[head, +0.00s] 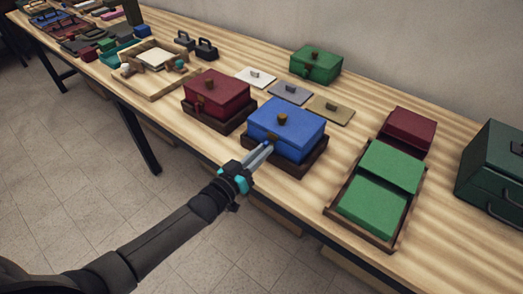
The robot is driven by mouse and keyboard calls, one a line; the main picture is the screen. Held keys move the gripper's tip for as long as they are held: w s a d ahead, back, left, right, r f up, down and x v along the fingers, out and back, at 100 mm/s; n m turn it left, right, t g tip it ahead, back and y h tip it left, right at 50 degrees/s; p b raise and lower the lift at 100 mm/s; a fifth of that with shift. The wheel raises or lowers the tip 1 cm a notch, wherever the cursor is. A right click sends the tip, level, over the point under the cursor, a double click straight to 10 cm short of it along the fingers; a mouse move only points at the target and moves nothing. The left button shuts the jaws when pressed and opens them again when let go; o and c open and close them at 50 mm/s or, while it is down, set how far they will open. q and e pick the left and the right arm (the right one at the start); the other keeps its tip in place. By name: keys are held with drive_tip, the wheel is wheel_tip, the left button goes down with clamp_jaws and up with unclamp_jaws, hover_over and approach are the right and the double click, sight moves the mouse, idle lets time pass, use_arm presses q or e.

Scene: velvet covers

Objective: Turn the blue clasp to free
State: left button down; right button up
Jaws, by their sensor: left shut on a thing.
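A blue box (287,129) with a small brown knob (282,118) on its lid sits in a dark brown tray (307,165) near the table's front edge. The lid is down. My left gripper (264,151) reaches in from the lower left to the front face of the blue box. Its fingers are shut at the spot where the front clasp sits, and they hide most of it. The clasp's angle cannot be told. My right gripper is not in view.
A red box (217,94) in a brown tray stands close on the left. A green box (316,64) and several flat knobbed plates (330,109) lie behind. An open green case (371,205) and a dark green case (494,172) stand to the right.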

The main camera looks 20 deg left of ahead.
use_arm(q)
drive_tip(key=n, duration=0.3)
drive_tip(key=shift+n, duration=0.4)
drive_tip(key=n, duration=0.3)
drive_tip(key=shift+a+f+n, duration=0.1)
drive_tip(key=shift+n, duration=0.2)
drive_tip(key=n+b, duration=0.1)
drive_tip(key=n, duration=0.2)
drive_tip(key=shift+f+n, duration=0.1)
drive_tip(key=shift+n, duration=0.2)
drive_tip(key=shift+n+b, duration=0.65)
drive_tip(key=shift+n, duration=1.25)
drive_tip(key=c, duration=0.8)
unclamp_jaws()
drive_tip(key=shift+c, duration=0.2)
